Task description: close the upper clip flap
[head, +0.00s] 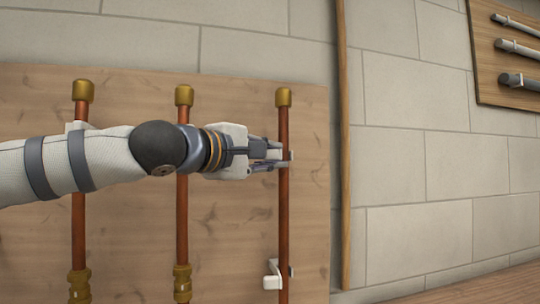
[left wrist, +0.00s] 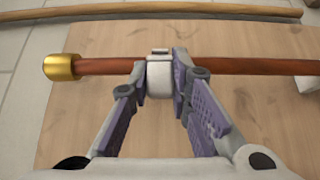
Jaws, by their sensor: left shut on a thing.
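The right copper pipe (head: 283,215) with a brass cap stands upright on the wooden board. My left gripper (head: 280,158) reaches across to its upper part. In the left wrist view the white upper clip (left wrist: 159,77) sits around the pipe (left wrist: 240,66), between the two fingertips. The gripper is shut on this clip. The flap cannot be told apart from the clip body, and in the head view the fingers hide most of the clip. My right gripper is not in view.
A lower white clip (head: 272,276) on the same pipe has a part sticking out to the left. Two more capped copper pipes (head: 182,230) stand to the left, partly behind my arm. A wooden strip (head: 343,120) and a rack with grey tubes (head: 485,65) are to the right.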

